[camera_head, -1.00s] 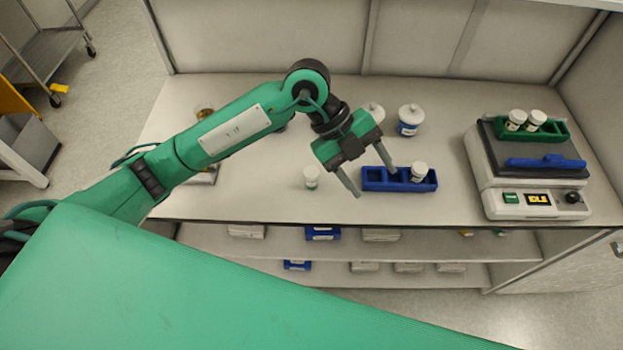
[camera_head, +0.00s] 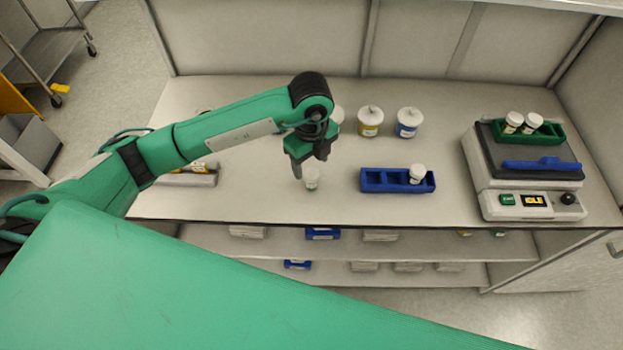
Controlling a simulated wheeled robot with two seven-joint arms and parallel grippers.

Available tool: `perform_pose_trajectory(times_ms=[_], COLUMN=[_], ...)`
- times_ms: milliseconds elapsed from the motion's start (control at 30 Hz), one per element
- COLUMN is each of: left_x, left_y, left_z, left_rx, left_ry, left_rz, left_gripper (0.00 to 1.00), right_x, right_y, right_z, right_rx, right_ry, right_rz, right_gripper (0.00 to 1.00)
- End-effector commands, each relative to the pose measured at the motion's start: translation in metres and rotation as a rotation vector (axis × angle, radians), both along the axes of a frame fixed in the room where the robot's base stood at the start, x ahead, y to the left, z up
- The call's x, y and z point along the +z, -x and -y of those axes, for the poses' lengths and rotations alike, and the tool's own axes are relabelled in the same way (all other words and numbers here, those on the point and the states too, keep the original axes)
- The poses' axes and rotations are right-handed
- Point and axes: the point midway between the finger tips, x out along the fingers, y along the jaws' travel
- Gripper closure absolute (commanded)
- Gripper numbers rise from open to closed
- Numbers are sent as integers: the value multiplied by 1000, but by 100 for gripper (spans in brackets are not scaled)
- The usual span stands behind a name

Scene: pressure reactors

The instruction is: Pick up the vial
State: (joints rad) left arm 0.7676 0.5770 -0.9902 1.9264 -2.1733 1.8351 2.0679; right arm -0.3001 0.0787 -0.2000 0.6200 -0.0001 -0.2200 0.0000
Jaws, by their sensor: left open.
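A white-capped vial (camera_head: 312,180) stands upright by itself on the bench, left of the blue rack. My left gripper (camera_head: 304,176) is open and comes down over this vial. One finger shows at the vial's left; the other is mostly hidden, so I cannot tell if the fingers are on both sides. Another white-capped vial (camera_head: 417,173) sits in the right end of the blue rack (camera_head: 375,181). Two more vials (camera_head: 522,122) sit in the green rack (camera_head: 552,133) on the machine. My right gripper is not in view.
A machine (camera_head: 530,204) with an IDLE display stands at the right. A yellow-labelled jar (camera_head: 370,121) and a blue-labelled jar (camera_head: 408,122) stand behind the blue rack. A grey device (camera_head: 190,179) lies left of the gripper. The bench front edge is close.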

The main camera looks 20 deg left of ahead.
Motion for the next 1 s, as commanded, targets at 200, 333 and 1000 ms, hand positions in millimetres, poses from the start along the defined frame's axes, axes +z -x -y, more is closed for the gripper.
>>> perform_pose_trajectory(times_ms=[200, 333, 1000], left_x=[-18, -39, -54], left_y=[2, 2, 1], left_z=[1, 1, 2], left_rx=[1, 1, -1], left_ry=[0, 1, 2], left_rz=[-4, -3, 1], left_gripper=[39, 39, 88], right_x=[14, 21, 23], right_y=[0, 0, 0], right_z=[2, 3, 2], right_rx=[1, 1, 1], right_ry=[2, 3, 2], right_rz=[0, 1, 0], right_gripper=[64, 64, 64])
